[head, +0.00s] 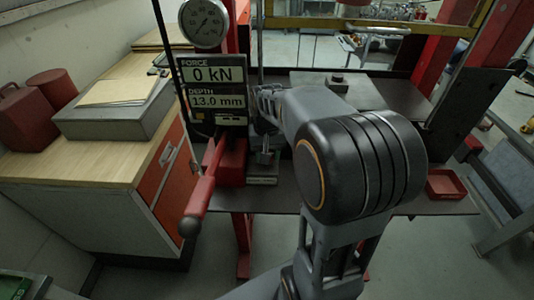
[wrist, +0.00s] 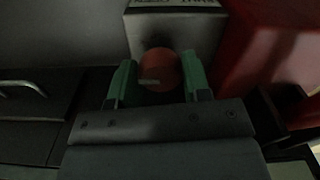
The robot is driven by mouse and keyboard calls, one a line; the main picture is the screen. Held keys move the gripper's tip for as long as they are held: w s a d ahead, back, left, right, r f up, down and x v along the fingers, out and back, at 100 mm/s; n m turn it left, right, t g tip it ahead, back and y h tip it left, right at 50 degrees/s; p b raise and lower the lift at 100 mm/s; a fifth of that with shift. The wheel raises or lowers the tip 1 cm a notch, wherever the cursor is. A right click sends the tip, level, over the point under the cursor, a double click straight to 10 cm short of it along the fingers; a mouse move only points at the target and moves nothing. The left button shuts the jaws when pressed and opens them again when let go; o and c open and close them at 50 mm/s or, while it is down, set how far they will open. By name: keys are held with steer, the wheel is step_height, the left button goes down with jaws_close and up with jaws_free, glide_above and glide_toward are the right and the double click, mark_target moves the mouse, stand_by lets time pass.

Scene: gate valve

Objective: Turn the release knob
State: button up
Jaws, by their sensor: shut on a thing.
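The release knob (wrist: 160,70) is round and orange-red with a pale mark on its face, in the middle of the wrist view. It sits in front of a grey block with partly legible lettering. My gripper (wrist: 158,82) has green fingers, one on each side of the knob, and is shut on it. A display (head: 216,90) there reads force 0 kN and depth 13.0 mm.
A red lever (head: 205,185) with a dark ball end sticks out left of my arm. A round gauge (head: 204,22) sits above the display. A wooden-topped cabinet (head: 90,150) stands at left. A small red tray (head: 446,184) lies at right.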

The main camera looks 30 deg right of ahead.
steer(key=o, duration=0.9)
steer(key=shift+o, duration=0.2)
steer(key=shift+r, duration=0.1)
step_height(320, 180, up, 14)
steer(key=shift+f, duration=0.2)
steer(key=s+a+f+n+t, duration=0.4)
steer(key=s+a+f, duration=0.4)
steer(key=s+f, duration=0.2)
steer(key=shift+s+f, duration=0.35)
steer(key=shift+f, duration=0.35)
